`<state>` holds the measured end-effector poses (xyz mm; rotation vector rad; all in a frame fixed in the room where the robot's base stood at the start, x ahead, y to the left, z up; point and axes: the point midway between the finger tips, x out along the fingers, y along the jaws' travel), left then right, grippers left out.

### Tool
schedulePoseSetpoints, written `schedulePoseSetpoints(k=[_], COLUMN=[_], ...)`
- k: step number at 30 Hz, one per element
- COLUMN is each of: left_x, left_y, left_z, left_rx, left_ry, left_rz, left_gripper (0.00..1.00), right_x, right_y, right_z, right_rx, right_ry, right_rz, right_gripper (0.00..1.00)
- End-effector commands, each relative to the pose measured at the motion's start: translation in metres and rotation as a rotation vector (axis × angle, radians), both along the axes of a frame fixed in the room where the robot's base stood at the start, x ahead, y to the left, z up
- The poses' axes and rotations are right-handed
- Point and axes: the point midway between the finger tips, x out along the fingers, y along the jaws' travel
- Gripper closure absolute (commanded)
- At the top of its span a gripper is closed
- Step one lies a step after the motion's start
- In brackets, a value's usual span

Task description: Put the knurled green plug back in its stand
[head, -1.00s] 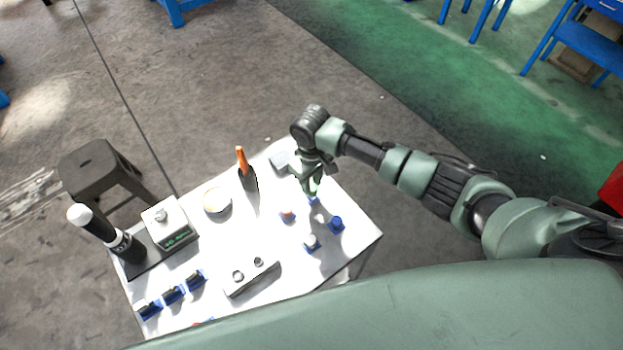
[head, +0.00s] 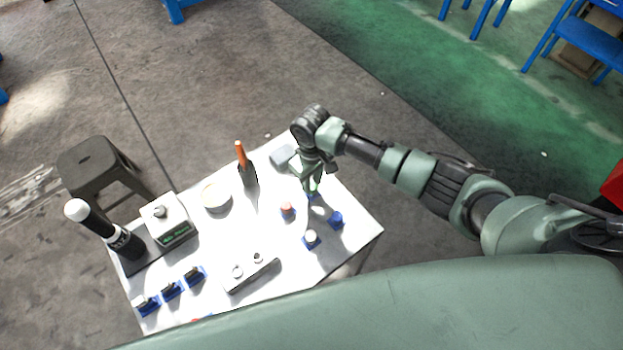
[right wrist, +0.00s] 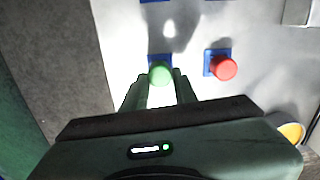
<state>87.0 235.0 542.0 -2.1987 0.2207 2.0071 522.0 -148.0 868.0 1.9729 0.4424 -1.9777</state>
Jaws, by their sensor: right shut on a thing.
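The green plug (right wrist: 160,75) has a round top and shows between the fingertips of my right gripper (right wrist: 160,92) in the right wrist view. The gripper is shut on it. A blue stand (right wrist: 159,60) lies right behind and under the plug; I cannot tell whether the plug is fully seated in it. In the head view my right gripper (head: 312,189) points down over the table's right part, and its fingers mostly hide the plug. A bit of the blue stand (head: 313,197) shows there. My left gripper is not in view.
A red plug (right wrist: 224,68) on a blue stand is close beside the held plug. A white-topped plug (head: 311,237) and a blue plug (head: 336,219) stand nearby on the white table (head: 270,228). A scale (head: 171,221), a bowl (head: 216,197) and an orange-handled tool (head: 241,155) are further left.

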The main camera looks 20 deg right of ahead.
Motion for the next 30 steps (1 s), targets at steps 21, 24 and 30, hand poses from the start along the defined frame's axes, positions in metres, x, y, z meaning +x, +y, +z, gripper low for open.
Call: schedulePoseSetpoints(k=[21,24,30], left_x=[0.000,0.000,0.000], left_y=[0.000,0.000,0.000], left_z=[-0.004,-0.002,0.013], left_rx=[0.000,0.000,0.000], left_ry=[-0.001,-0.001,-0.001], left_rz=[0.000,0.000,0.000], left_gripper=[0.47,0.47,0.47], right_x=[0.000,0.000,0.000], right_y=[0.000,0.000,0.000], right_z=[-0.007,-0.005,0.009], right_rx=[0.000,0.000,0.000], right_ry=[-0.001,-0.001,-0.001], right_rz=[0.000,0.000,0.000], right_gripper=[0.47,0.47,0.47])
